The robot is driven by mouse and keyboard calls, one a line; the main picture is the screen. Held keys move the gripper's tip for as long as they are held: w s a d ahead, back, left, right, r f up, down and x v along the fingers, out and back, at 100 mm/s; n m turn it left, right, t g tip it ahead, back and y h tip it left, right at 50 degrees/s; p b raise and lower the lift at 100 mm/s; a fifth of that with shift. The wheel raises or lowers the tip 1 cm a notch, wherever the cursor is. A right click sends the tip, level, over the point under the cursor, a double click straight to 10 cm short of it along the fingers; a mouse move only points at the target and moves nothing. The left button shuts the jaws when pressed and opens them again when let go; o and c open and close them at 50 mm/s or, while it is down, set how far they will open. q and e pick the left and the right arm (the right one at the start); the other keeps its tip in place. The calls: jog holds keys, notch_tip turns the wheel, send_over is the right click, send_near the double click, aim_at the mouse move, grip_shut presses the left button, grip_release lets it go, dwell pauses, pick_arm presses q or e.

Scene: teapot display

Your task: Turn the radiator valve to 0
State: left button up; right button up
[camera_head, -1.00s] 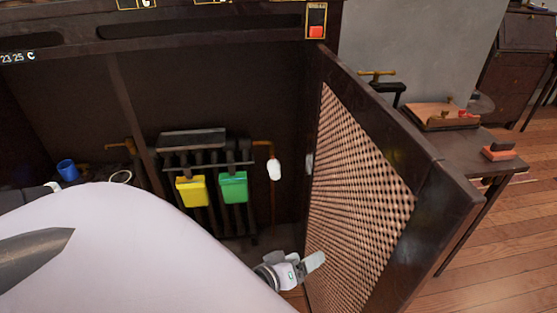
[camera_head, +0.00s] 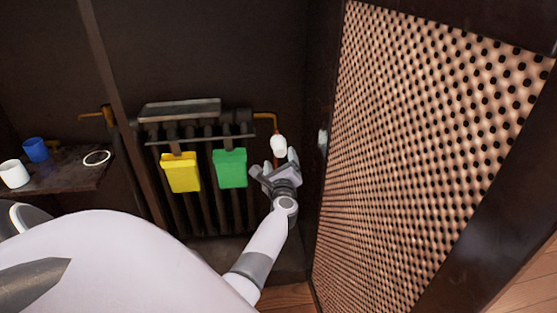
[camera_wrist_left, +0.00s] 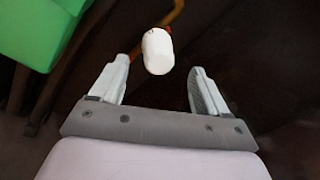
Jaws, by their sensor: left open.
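The white, rounded radiator valve (camera_head: 278,143) sits on a copper-coloured pipe, right of the radiator (camera_head: 197,110). My left gripper (camera_head: 274,163) is open, just below and in front of the valve. In the left wrist view the valve (camera_wrist_left: 156,50) appears between the two open fingers (camera_wrist_left: 160,66), nearer the left fingertip. I see dark gaps on both sides of it, and the fingers are not closed on it. Any number marks on the valve are too small to read. My right gripper is not in view.
A yellow container (camera_head: 181,173) and a green container (camera_head: 230,168) hang on the radiator, the green one close left of my gripper. An open perforated door (camera_head: 420,150) stands to the right. A shelf (camera_head: 75,180) at left holds a blue cup (camera_head: 36,150) and a white cup (camera_head: 14,174).

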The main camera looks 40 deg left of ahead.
aim_at(279, 154)
pick_arm(q)
jog(key=shift+w+a+f+n, duration=0.2)
jog(key=shift+w+a+n, duration=0.15)
jog(key=shift+n, duration=0.25)
jog(key=b+x, duration=0.1)
jog(key=x, duration=0.3)
jog(key=shift+a+b, duration=0.2)
jog(key=shift+b, duration=0.2)
jog(key=shift+b+x, duration=0.4)
jog(key=shift+x, duration=0.7)
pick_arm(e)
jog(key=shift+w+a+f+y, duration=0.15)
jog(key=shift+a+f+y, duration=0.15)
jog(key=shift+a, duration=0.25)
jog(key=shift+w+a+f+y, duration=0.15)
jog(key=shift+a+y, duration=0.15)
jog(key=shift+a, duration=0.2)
pick_arm(q)
jog(key=c, duration=1)
